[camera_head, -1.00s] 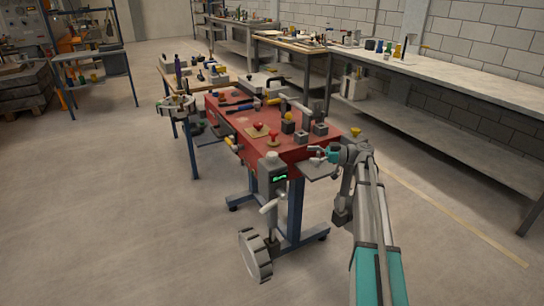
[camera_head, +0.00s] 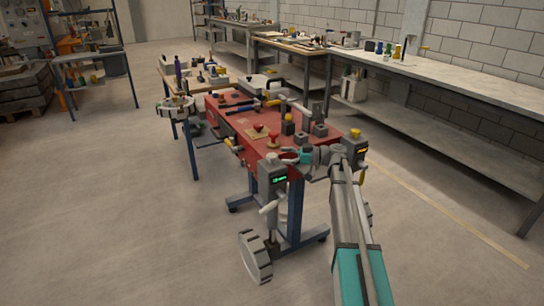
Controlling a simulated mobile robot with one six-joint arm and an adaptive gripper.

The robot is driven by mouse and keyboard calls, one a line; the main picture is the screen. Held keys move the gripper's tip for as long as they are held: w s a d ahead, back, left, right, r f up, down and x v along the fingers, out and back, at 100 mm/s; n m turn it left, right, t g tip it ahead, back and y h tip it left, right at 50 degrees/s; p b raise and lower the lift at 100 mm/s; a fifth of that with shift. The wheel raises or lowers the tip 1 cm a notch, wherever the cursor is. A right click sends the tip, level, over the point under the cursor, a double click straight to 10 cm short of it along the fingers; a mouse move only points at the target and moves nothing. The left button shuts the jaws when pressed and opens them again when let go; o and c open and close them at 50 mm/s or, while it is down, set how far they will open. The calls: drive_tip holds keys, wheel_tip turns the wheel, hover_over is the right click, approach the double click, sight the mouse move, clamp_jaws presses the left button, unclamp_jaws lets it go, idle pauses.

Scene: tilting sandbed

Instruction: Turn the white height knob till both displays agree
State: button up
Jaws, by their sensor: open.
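A large white ribbed knob (camera_head: 256,257) sits low at the front left of the red table, on a grey post. The left display (camera_head: 280,179) glows green on a grey box at the table's front corner. The right display (camera_head: 362,151) glows orange on a box at the right corner. Their readings are too small to read. My gripper (camera_head: 289,155) is open and empty, over the table's front edge just above and behind the left display box. It is well above the white knob and apart from it.
The red table (camera_head: 240,128) carries tools, red-knobbed parts and small grey blocks (camera_head: 301,138) near my gripper. A pale handle (camera_head: 268,206) juts out above the white knob. My arm partly hides another wheel at right. The floor at front left is clear.

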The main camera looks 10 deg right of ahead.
sight(272, 155)
drive_tip(key=shift+x, duration=2.15)
drive_tip(key=c, duration=1.2)
drive_tip(key=shift+o, duration=0.2)
drive_tip(key=shift+s+m+t, duration=0.1)
drive_tip(key=shift+m+t, duration=0.3)
drive_tip(key=shift+t, duration=0.2)
drive_tip(key=m+t+h, duration=0.2)
drive_tip(key=m+t, duration=0.1)
drive_tip(key=t, duration=0.1)
drive_tip(key=shift+s, duration=0.1)
drive_tip(key=shift+m+t+h, duration=1.8)
drive_tip(key=shift+t+h, duration=0.1)
drive_tip(key=shift+t, duration=0.4)
drive_tip(key=shift+w, duration=0.25)
